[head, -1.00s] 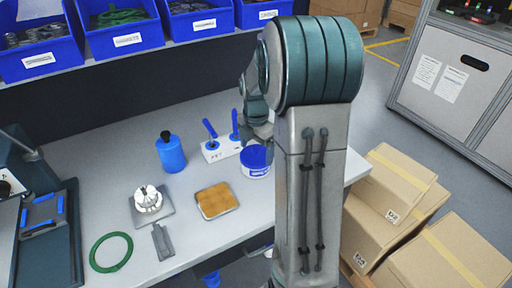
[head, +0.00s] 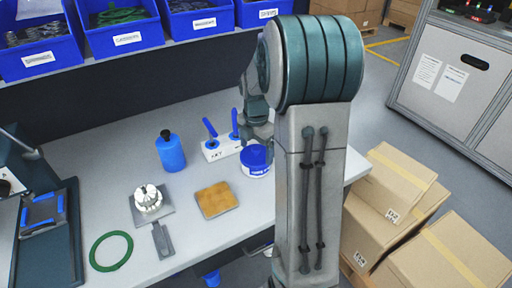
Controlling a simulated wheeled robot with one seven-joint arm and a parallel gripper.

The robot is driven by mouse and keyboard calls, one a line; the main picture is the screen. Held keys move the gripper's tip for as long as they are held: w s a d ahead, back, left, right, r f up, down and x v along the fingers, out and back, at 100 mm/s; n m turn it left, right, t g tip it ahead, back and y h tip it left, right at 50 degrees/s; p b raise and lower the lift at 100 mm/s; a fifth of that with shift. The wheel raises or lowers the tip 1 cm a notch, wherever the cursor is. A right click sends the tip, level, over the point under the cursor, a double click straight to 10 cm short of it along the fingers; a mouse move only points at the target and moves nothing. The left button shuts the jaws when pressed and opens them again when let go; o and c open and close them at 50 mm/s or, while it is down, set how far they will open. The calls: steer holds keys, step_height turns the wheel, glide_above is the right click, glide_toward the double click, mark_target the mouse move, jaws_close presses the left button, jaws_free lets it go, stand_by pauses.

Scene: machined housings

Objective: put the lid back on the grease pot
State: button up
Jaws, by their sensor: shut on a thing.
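The grease pot (head: 257,171) stands on the right part of the bench, a short tub with a blue and white side. A blue lid (head: 254,154) shows at its top, directly below my gripper. I cannot tell whether the lid is seated flat or a little above the rim. My gripper (head: 262,141) points down over the pot and is shut on the lid. Its fingertips are small and partly hidden by my own arm, which also covers the area right of the pot.
A white block with blue-handled tools (head: 221,147) stands close behind the pot. A tan pad (head: 216,199) lies in front-left. A blue bottle (head: 171,153), a white part on a grey plate (head: 149,199) and a green ring (head: 111,251) are farther left. Cardboard boxes (head: 402,180) stand at right.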

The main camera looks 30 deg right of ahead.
stand_by(0.4)
steer(key=o, duration=0.7)
steer(key=shift+r+p, duration=2.85)
steer(key=shift+r, duration=0.65)
jaws_close()
